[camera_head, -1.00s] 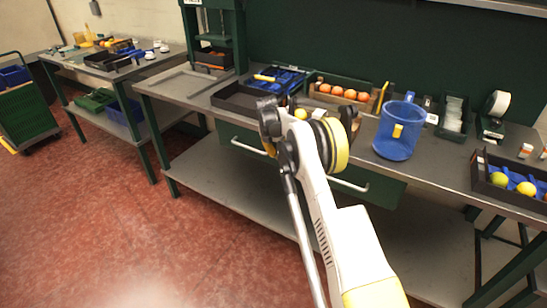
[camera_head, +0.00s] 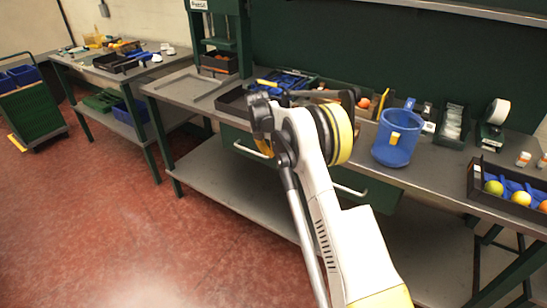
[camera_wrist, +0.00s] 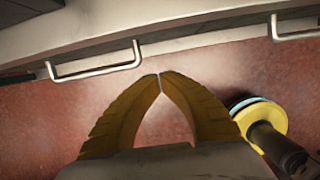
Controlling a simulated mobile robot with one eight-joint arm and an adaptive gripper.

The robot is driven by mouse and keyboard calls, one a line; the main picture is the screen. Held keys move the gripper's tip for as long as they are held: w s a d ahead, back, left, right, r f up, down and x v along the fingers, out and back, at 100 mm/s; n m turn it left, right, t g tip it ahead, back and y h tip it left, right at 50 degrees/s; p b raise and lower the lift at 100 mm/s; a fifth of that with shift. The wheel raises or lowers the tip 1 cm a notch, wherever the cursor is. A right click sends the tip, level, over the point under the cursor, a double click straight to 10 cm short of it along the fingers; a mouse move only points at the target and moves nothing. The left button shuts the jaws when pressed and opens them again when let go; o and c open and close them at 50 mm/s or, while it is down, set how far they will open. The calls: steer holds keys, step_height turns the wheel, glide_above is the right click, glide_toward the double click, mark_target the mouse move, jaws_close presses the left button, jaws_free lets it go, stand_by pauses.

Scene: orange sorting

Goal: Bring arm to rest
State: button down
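My gripper (camera_wrist: 160,80) shows in the wrist view with its two yellow fingers curved together and the tips meeting. Nothing is between them. Behind the tips are reddish floor and the front of a bench with metal handles. In the head view my white and yellow arm rises in front of the middle of the workbench (camera_head: 440,178), bent at a dark and yellow joint. The gripper itself cannot be made out there.
A blue mug-like container (camera_head: 395,150) stands right of my arm. A tray (camera_head: 480,185) with fruit is at the far right. A second table (camera_head: 70,62) and a cart (camera_head: 35,112) stand left. The left floor is clear.

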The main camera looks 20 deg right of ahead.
steer(key=s+a+r+m+t, duration=0.1)
steer(key=s+a+r+m, duration=0.1)
steer(key=s+r+m, duration=0.35)
steer(key=s+a+r+m+t+y, duration=0.1)
steer(key=s+a+r+m, duration=0.15)
steer(key=s+r, duration=0.55)
steer(key=s+a+r+m, duration=0.2)
steer(key=s+r+m, duration=0.15)
steer(key=r, duration=0.55)
steer(key=s+a+r+m+t, duration=0.1)
steer(key=s+a+m, duration=0.15)
steer(key=s, duration=0.55)
steer(key=s+a+r+m+t, duration=0.1)
steer(key=s+r+m, duration=0.1)
steer(key=s+m, duration=0.35)
steer(key=s+a+f+m, duration=0.1)
steer(key=s+f+m, duration=0.1)
steer(key=s, duration=0.5)
steer(key=s+a+f+m+t+y, duration=0.1)
steer(key=s+f+m, duration=0.2)
steer(key=s, duration=0.4)
steer(key=shift+s+a+f+m+t+p, duration=0.2)
steer(key=shift+a+f+m+t+p, duration=0.1)
steer(key=shift+m, duration=0.05)
